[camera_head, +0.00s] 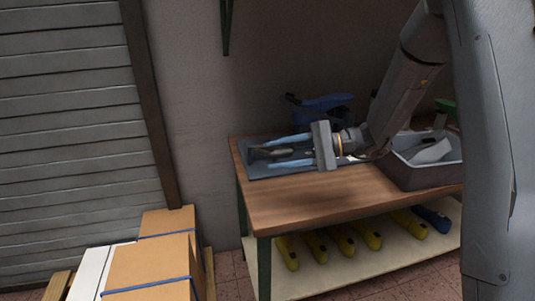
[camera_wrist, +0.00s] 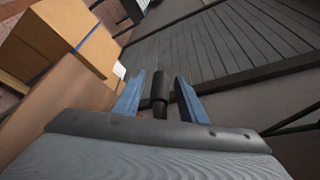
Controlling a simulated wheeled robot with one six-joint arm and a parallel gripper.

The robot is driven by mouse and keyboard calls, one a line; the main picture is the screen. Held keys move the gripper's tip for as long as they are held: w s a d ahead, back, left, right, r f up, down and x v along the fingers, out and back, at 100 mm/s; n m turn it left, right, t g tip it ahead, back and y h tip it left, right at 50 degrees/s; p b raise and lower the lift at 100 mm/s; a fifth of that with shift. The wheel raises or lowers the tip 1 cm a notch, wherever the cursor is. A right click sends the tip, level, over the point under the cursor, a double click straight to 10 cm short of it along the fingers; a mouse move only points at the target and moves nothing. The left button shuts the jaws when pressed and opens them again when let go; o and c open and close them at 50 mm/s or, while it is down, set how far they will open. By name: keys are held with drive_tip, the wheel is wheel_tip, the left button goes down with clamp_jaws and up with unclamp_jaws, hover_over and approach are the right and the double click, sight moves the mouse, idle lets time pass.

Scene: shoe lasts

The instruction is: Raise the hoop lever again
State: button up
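My gripper (camera_head: 272,152) reaches in from the right, low over the wooden workbench. Its two light-blue fingers are spread apart, and they also show in the wrist view (camera_wrist: 157,88). A dark lever-like part with a thick round end (camera_wrist: 159,88) stands between the fingers in the wrist view, with a visible gap on each side. It appears to be the hoop lever, but its hoop cannot be made out. A dark fixture (camera_head: 258,153) sits on a grey plate (camera_head: 262,172) at the bench's left end, partly hidden by my gripper.
A grey bin (camera_head: 425,178) holding grey items stands at the bench's right. A blue object (camera_head: 325,103) lies behind my gripper. Several yellow lasts (camera_head: 345,241) and a blue one (camera_head: 432,218) lie on the lower shelf. Cardboard boxes (camera_head: 150,270) stand at lower left. The bench front (camera_head: 300,200) is clear.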

drive_tip(key=shift+x, duration=1.5)
drive_tip(key=shift+c, duration=0.4)
clamp_jaws()
